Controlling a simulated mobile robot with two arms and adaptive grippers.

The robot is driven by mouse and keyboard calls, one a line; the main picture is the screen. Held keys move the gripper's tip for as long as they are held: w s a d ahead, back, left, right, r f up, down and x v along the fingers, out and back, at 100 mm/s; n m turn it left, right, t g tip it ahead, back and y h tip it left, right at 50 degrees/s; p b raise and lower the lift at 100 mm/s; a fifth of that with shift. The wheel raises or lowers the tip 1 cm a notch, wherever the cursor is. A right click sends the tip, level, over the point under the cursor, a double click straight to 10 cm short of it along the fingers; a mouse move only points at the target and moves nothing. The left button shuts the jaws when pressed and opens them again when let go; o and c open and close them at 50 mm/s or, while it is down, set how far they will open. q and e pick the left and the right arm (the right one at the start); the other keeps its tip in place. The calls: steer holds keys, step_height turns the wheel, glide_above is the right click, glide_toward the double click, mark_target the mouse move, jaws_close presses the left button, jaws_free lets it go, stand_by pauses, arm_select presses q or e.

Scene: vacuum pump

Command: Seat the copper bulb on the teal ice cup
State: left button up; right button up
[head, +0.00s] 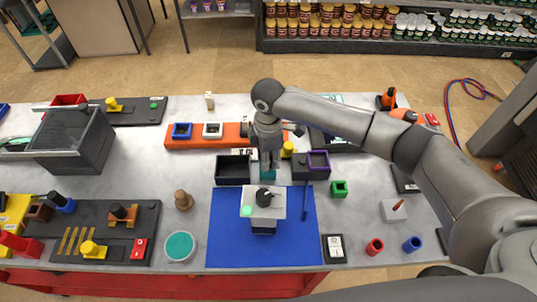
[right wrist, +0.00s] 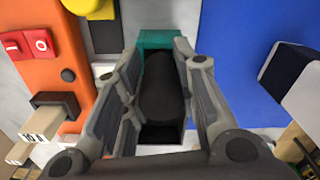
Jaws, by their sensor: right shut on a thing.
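My right gripper (head: 268,160) points down at the middle of the table. The teal ice cup (right wrist: 160,38) also shows in the wrist view as a square, dark-hollowed block under the held piece. I cannot tell whether the piece touches the cup. My left gripper is not in view.
A black bin (head: 233,170) stands close left of the cup and a dark box with a purple frame (head: 318,160) close right. An orange strip (head: 185,142) lies behind. A white-topped unit (head: 263,203) stands on the blue mat (head: 225,245) in front. A brown knobbed piece (head: 183,200) is further left.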

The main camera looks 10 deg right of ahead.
stand_by(0.3)
steer(key=o, duration=1.1)
step_height(320, 180, up, 5)
steer(key=p, duration=0.5)
steer(key=shift+f, duration=0.1)
steer(key=shift+r+p, duration=0.95)
steer(key=shift+p, duration=0.05)
steer(key=shift+r, duration=1.1)
